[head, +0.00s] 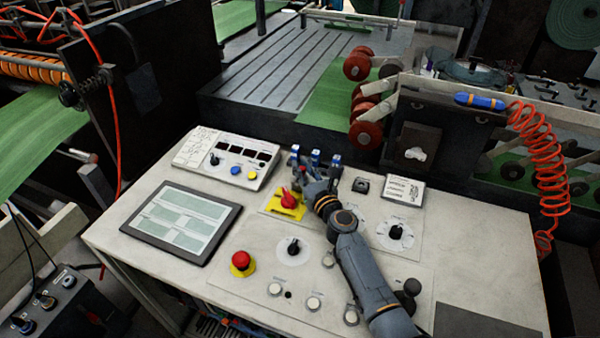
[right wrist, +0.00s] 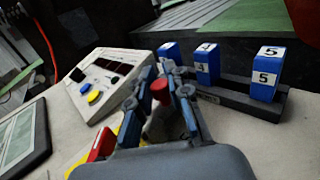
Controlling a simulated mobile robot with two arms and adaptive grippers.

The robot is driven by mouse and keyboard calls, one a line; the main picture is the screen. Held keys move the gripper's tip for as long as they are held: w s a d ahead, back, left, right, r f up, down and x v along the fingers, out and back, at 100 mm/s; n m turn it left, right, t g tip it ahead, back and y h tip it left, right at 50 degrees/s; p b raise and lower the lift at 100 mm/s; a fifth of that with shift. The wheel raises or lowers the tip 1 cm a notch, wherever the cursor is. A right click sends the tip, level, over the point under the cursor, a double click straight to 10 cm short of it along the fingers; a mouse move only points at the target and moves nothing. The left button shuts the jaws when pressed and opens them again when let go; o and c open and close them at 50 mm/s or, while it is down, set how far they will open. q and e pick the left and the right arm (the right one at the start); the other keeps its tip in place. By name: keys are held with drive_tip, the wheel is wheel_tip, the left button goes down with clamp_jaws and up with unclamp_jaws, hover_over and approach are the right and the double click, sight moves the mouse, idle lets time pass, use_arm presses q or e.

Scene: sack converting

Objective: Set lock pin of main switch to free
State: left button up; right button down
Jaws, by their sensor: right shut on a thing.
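The main switch (head: 288,200) is a red rotary handle on a yellow plate on the pale console. Part of its red handle (right wrist: 101,146) shows at the lower left in the right wrist view. My right gripper (head: 300,174) is just behind and right of the switch, pointing down at the console. In the right wrist view its fingers (right wrist: 165,80) are shut on a small red-topped pin (right wrist: 160,89), which looks like the lock pin. The gripper hides the pin in the head view, and the pin's lower end is unclear. My left gripper is not in view.
A rack of blue numbered blocks (right wrist: 264,75) stands close behind the gripper. A button box (head: 228,160), a tablet (head: 182,222), a red emergency button (head: 241,262) and a black rotary knob (head: 293,246) surround the switch.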

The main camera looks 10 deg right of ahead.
drive_tip(key=shift+w+d+r, duration=0.1)
drive_tip(key=shift+d, duration=0.05)
drive_tip(key=c, duration=1.2)
unclamp_jaws()
drive_tip(key=shift+d, duration=0.1)
drive_tip(key=shift+s+d+f, duration=0.15)
drive_tip(key=shift+s+f, duration=0.05)
drive_tip(key=shift+s, duration=0.7)
drive_tip(key=s, duration=0.3)
drive_tip(key=s+d, duration=0.1)
drive_tip(key=s, duration=0.2)
drive_tip(key=s+d, duration=0.1)
drive_tip(key=s, duration=0.3)
drive_tip(key=shift+r, duration=0.1)
